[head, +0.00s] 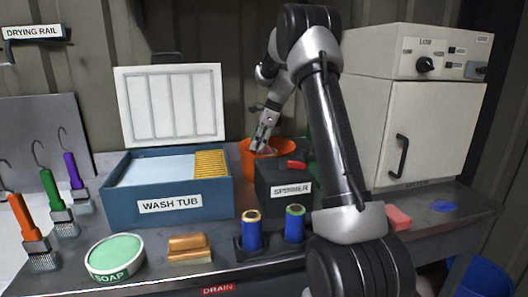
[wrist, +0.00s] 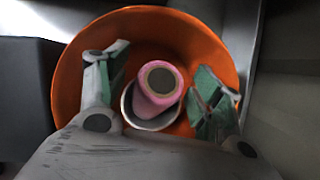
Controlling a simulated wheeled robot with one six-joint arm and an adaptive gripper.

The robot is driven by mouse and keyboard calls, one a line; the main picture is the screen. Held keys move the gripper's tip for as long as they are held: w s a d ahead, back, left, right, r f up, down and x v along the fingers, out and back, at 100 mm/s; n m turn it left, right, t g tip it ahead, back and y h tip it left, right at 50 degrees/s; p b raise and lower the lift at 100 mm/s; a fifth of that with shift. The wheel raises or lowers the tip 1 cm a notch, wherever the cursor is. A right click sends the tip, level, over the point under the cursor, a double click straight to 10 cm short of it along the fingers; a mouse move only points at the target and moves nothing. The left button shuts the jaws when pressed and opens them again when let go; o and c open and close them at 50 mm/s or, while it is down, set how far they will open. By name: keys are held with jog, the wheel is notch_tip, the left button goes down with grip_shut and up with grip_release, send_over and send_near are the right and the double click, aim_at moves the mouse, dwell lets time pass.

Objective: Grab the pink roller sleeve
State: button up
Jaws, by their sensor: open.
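The pink roller sleeve (wrist: 159,86) shows in the wrist view, end-on, with a dark round opening at its top. It stands in a pale metal cup or ring (wrist: 152,118) inside an orange bucket (wrist: 200,38). My gripper (wrist: 159,88) is open, with one finger on each side of the sleeve and a gap to both. In the head view my gripper (head: 264,138) reaches down into the orange bucket (head: 254,164) behind the spinner box. The sleeve is hidden in the head view.
The black spinner box (head: 285,187) stands in front of the bucket, and the blue wash tub (head: 168,199) stands to its left. Two blue rollers with yellow and green tops (head: 251,230) stand at the front. A white cabinet (head: 420,125) bounds the right.

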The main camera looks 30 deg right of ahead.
jog(key=c, duration=1.2)
jog(key=shift+o, duration=0.2)
